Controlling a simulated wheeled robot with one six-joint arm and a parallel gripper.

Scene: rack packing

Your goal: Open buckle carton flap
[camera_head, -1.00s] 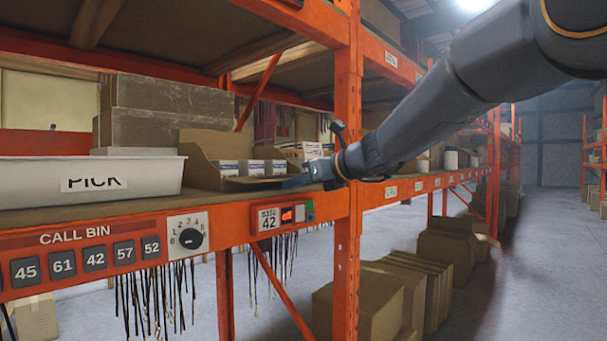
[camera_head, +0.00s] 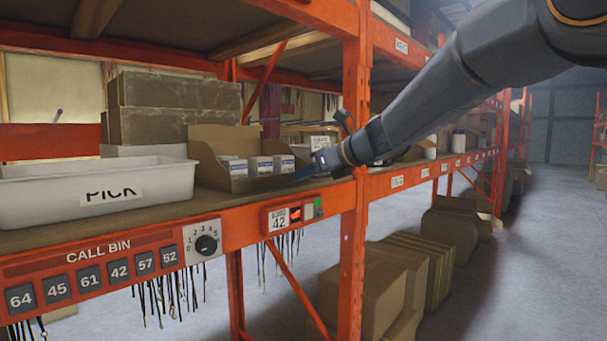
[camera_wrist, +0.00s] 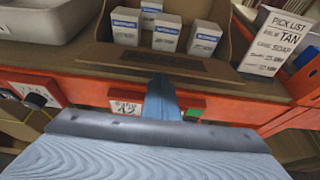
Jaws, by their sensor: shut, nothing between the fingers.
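The open brown carton (camera_head: 222,184) stands on the shelf and holds several small white-and-blue boxes (camera_head: 265,165). In the wrist view the carton (camera_wrist: 235,45) shows its low front edge, with a brown flap (camera_wrist: 150,66) lying along it and the white boxes (camera_wrist: 125,27) behind. My gripper (camera_head: 300,174) is at the carton's front right corner in the head view. In the wrist view my gripper (camera_wrist: 163,100) points at the middle of that front flap, shut and empty. I cannot tell whether its tip touches the flap.
A white PICK bin (camera_head: 150,193) stands left of the carton. A PICK LIST card (camera_wrist: 278,42) stands to its right. An orange upright (camera_head: 354,150) is close beside my arm. The shelf's front beam (camera_head: 240,229) carries a numbered display and a dial.

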